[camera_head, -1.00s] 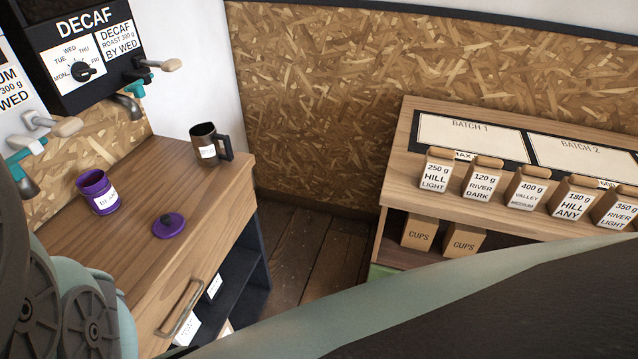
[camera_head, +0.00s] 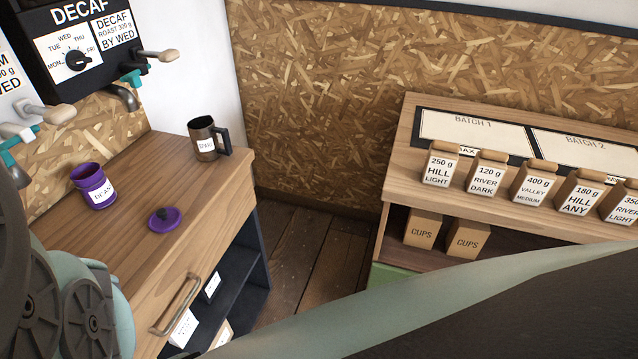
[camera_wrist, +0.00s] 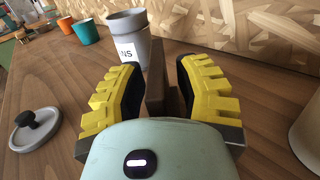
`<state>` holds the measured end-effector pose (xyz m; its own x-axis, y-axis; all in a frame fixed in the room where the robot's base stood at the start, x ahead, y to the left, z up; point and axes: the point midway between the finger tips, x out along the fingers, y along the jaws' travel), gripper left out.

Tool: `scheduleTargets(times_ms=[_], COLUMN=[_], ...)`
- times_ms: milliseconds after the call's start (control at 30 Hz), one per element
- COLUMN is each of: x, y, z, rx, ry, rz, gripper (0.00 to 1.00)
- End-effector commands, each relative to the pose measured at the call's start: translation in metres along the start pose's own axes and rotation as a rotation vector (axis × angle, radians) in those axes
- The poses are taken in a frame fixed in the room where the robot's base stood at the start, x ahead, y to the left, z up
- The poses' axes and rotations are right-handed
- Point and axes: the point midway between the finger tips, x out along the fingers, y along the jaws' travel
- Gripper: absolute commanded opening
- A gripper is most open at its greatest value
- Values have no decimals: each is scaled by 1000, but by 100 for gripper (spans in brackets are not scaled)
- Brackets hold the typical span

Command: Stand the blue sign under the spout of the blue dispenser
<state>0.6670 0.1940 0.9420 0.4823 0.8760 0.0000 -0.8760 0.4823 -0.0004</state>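In the wrist view my gripper (camera_wrist: 158,75) has its two yellow fingers apart. A thin upright brown piece (camera_wrist: 154,88) stands in the gap between them, seen edge-on. A gap shows on its right side, and I cannot tell whether it is the sign. I cannot make out a blue sign or a blue dispenser in either view. A black DECAF dispenser (camera_head: 92,45) hangs at the upper left of the head view, with a metal spout (camera_head: 124,97) below it. My gripper is not visible in the head view.
A purple mug (camera_head: 92,187), purple lid (camera_head: 164,218) and brown mug (camera_head: 206,140) are on the left counter (camera_head: 200,200). The wrist view shows a grey mug (camera_wrist: 138,52), grey lid (camera_wrist: 36,130), teal cup (camera_wrist: 86,32) and orange cup (camera_wrist: 66,25). Bags (camera_head: 441,168) line the right shelf.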

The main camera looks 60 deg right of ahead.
Motion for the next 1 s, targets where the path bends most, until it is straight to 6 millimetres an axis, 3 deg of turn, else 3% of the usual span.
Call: scheduleTargets(times_ms=[367, 800, 1000], x=[-2, -87, -114], y=[-1, -2, -3], z=[6, 3, 3], rx=[0, -1, -2], ry=[0, 3, 2], rz=[-3, -12, -10], gripper=[34, 34, 34])
